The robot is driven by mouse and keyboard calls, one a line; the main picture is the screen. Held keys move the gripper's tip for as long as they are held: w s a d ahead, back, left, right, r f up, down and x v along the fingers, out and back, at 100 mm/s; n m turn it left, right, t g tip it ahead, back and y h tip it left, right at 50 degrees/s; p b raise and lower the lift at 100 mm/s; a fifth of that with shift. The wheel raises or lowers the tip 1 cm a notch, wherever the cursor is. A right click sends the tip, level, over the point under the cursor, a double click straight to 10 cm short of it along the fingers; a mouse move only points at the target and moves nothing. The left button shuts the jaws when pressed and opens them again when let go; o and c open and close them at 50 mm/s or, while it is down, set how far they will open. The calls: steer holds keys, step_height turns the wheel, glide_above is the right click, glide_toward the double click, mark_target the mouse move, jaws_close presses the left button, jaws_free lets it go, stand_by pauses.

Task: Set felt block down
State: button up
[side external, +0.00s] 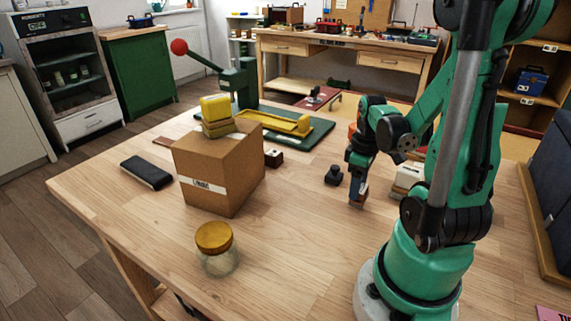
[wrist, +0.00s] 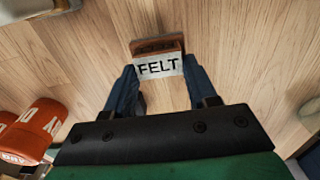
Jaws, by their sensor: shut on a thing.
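The felt block (wrist: 158,66) is a small brown piece with a white label reading FELT. My gripper (wrist: 160,76) is shut on it, with one dark finger on each side. In the side external view my gripper (side external: 356,172) points down over the wooden table, and the block (side external: 357,193) sits low between its fingers. The block's lower end is at or just above the tabletop; I cannot tell whether it touches. Its far side is hidden.
A cardboard box (side external: 219,168) with yellow pieces on top, a glass jar (side external: 217,250) and a black case (side external: 147,172) stand to the left. A small dark object (side external: 333,176) is close by. Orange labelled containers (wrist: 38,128) lie left in the wrist view.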

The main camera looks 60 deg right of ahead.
steer(key=shift+f, duration=0.75)
steer(key=shift+f, duration=0.15)
steer(key=o, duration=1.2)
steer(key=shift+o, duration=0.2)
step_height(320, 180, up, 12)
steer(key=w+a+t, duration=0.3)
steer(key=w+a, duration=0.3)
steer(key=a, duration=0.3)
steer(key=w+a+t, duration=0.4)
steer(key=w+a, duration=0.2)
steer(key=a, duration=0.3)
steer(key=shift+a, duration=0.35)
